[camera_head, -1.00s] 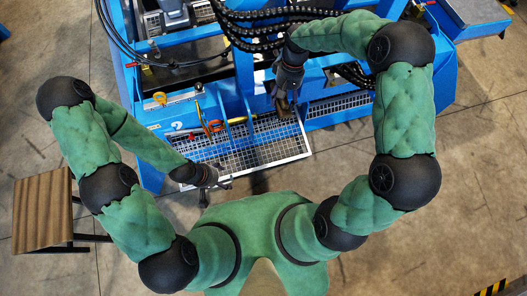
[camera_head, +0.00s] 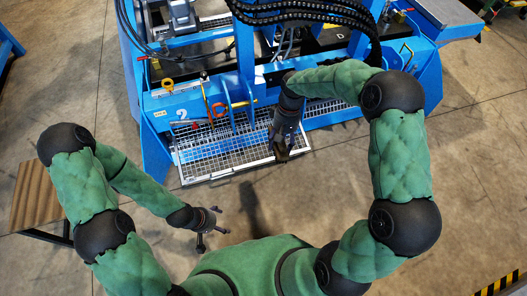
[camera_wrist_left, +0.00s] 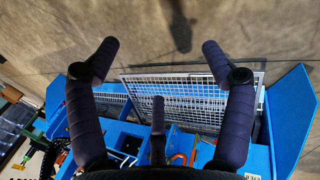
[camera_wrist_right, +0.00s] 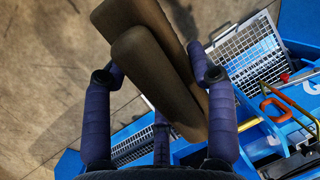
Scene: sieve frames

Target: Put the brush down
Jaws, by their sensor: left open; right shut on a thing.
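My right gripper (camera_head: 285,146) is shut on a brown, elongated brush (camera_wrist_right: 160,75). In the head view the brush (camera_head: 281,154) shows only as a small brown end, near the right edge of the sieve frame (camera_head: 202,180). I cannot tell whether the brush touches anything below. The sieve frame, a white-rimmed mesh panel, sits at the front of the blue machine; it also shows in the left wrist view (camera_wrist_left: 190,88) and the right wrist view (camera_wrist_right: 250,48). My left gripper (camera_head: 214,228) is open and empty, apart from the sieve frame on its near side.
The blue machine (camera_head: 160,125) has a red-orange ring and yellow handled tools (camera_head: 219,110) behind the mesh. Black cable chains (camera_head: 300,15) run above it. A brown-topped stool (camera_head: 35,195) stands at the left. The concrete floor before the machine is clear.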

